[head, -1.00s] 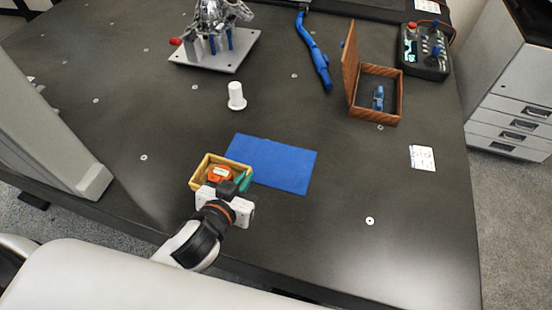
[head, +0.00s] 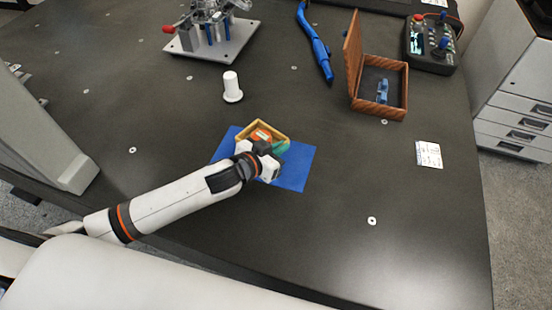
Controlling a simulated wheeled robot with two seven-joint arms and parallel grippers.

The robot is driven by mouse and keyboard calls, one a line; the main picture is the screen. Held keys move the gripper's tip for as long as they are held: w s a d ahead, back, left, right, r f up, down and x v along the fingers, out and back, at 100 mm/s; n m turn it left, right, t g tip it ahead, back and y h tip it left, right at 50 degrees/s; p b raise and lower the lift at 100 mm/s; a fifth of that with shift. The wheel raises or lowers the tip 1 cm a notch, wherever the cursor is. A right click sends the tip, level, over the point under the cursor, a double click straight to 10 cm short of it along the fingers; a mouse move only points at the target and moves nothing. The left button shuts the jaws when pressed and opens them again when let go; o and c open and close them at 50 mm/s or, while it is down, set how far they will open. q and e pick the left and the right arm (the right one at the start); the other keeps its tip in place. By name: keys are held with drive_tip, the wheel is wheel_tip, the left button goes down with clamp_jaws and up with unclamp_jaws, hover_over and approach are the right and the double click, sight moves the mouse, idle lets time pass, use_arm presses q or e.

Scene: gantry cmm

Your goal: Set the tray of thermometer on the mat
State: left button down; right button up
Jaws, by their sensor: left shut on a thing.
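The yellow tray (head: 270,124) is in the head view, over the middle and back part of the blue mat (head: 297,177). An orange thermometer (head: 261,136) and a green item (head: 281,147) lie in the tray. My left gripper (head: 266,150) is shut on the tray's near side and hides part of it. I cannot tell whether the tray touches the mat or hangs just above it. My right gripper is not in view.
A white cylinder (head: 231,88) stands behind the mat. An open wooden box (head: 379,106) with a blue item is at the back right. A metal fixture (head: 213,39) is at the back left. A white card (head: 428,155) lies right.

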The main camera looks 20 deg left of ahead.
use_arm(q)
drive_tip(key=shift+f+b, duration=0.35)
drive_tip(key=shift+f, duration=1.9)
drive_tip(key=shift+f, duration=0.15)
drive_tip(key=c, duration=1.6)
unclamp_jaws()
drive_tip(key=shift+r, duration=0.25)
drive_tip(key=v, duration=1.2)
drive_tip(key=shift+f, duration=0.1)
